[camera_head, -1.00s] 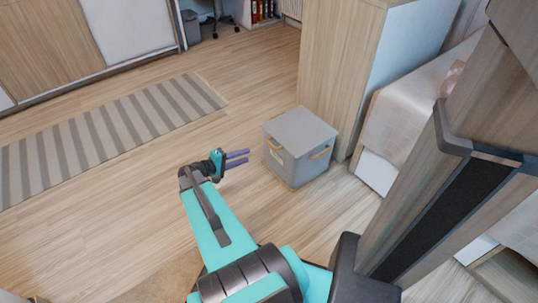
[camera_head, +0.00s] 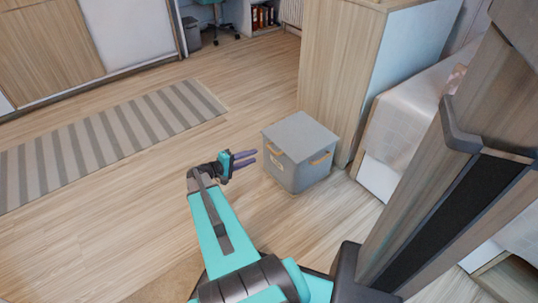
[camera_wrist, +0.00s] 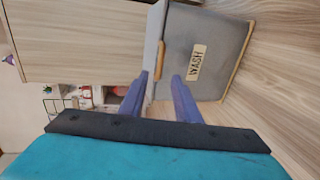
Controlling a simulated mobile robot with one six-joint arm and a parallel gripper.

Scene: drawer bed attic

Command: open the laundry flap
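A grey laundry box (camera_head: 297,172) stands on the floor beside a wooden cabinet. Its flat grey lid (camera_head: 300,136) is shut, and tan handles show on its sides. In the wrist view the box (camera_wrist: 222,50) appears turned on its side, with a "WASH" label (camera_wrist: 197,62) on its front and a tan handle near the lid edge. My gripper (camera_head: 254,158) is just left of the box in the head view, pointing at it, apart from it as far as I can tell. Its two purple fingers (camera_wrist: 162,85) are spread with nothing between them.
The wooden cabinet (camera_head: 335,75) stands right behind the box. A bed with a pale cover (camera_head: 400,130) is to the right. A striped rug (camera_head: 110,140) lies on the left, and a bin (camera_head: 191,34) stands at the back. Open wooden floor surrounds my arm on the left.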

